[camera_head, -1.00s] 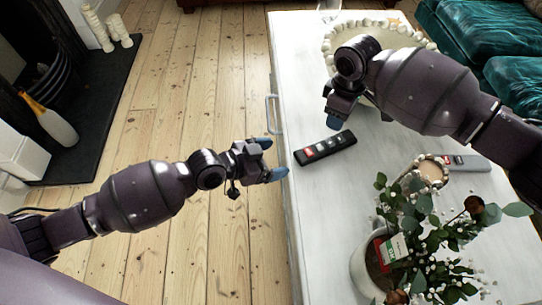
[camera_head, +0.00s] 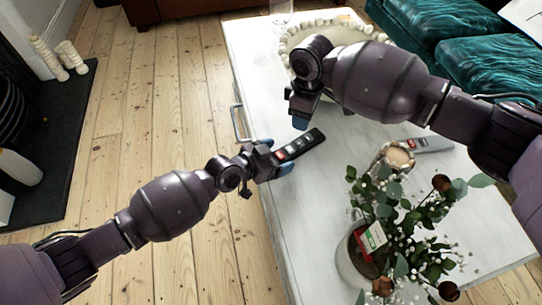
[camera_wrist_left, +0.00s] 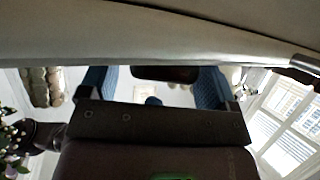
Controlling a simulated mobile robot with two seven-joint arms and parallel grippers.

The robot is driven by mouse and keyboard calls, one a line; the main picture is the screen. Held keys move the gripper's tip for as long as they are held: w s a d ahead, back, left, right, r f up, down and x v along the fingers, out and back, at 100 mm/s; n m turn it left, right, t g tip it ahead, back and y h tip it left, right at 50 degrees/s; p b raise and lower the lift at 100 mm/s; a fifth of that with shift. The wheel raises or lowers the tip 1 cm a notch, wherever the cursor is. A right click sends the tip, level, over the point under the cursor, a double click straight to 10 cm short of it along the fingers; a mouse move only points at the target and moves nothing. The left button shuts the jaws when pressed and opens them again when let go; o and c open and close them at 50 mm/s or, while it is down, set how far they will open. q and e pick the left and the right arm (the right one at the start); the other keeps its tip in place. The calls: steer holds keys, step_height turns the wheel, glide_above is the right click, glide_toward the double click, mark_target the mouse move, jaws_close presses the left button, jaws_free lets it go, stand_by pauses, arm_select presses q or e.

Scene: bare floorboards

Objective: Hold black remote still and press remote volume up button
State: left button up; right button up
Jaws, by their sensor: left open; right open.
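The black remote (camera_head: 299,146) lies on the white table (camera_head: 300,215) near its left edge, with a red mark and pale buttons on its top. My left gripper (camera_head: 279,157) is open at the remote's left end, with its blue fingertips on either side of that end. In the left wrist view the open blue fingers (camera_wrist_left: 152,86) show with a dark shape between them that looks like the remote (camera_wrist_left: 165,74). My right gripper (camera_head: 299,108) is above the remote's far end, pointing down, and its fingertips are partly hidden by its own body.
A grey remote (camera_head: 428,145) lies farther right on the table. A candle in a beaded holder (camera_head: 398,157) and a potted plant (camera_head: 354,262) stand at the near right. A bowl with a beaded rim (camera_head: 292,40) is at the back. A teal sofa (camera_head: 480,60) is beyond.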

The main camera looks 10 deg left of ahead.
arm_select(q)
steer(key=shift+c, duration=0.5)
steer(key=c, duration=1)
arm_select(e)
jaws_close()
stand_by(1.1)
